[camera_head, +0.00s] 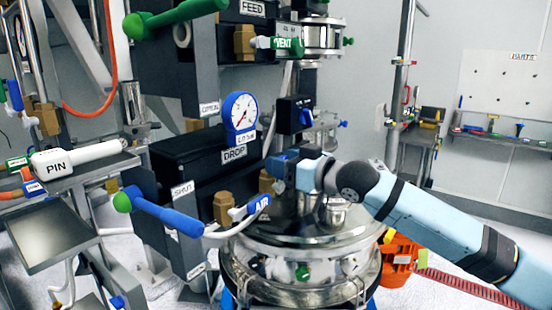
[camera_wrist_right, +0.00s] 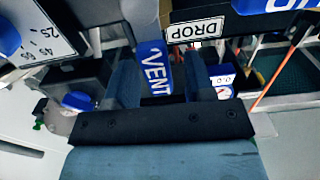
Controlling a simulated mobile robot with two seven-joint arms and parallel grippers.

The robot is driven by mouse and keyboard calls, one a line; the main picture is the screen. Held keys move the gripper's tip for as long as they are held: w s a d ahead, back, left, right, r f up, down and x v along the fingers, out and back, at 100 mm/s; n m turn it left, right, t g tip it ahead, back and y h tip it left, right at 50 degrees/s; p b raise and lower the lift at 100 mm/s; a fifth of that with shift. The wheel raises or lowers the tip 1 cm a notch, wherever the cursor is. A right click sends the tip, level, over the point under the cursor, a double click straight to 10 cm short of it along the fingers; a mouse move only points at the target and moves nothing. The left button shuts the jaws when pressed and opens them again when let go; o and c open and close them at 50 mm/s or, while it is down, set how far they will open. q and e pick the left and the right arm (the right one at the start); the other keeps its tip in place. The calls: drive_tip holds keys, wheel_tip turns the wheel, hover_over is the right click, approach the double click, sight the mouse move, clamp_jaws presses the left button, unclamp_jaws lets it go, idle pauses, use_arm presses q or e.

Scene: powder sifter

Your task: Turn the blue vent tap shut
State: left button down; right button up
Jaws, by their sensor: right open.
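The blue vent tap handle (camera_wrist_right: 155,68), marked VENT, shows in the right wrist view below a brass-coloured fitting. My right gripper (camera_wrist_right: 161,75) is open, with one finger on each side of the handle. I cannot tell whether either finger touches it. In the head view my right gripper (camera_head: 280,165) is above the steel vessel, beside the DROP label, and largely covers the vent tap. My left gripper is in neither view.
A blue AIR tap (camera_head: 258,204) is just below my right gripper. A pressure gauge (camera_head: 240,115) and a black box with a blue knob (camera_head: 296,114) are above it. The steel vessel lid (camera_head: 290,237) is beneath. A green VENT tap (camera_head: 287,44) is higher up.

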drive_tip(key=shift+x, duration=0.95)
drive_tip(key=shift+c, duration=0.2)
clamp_jaws()
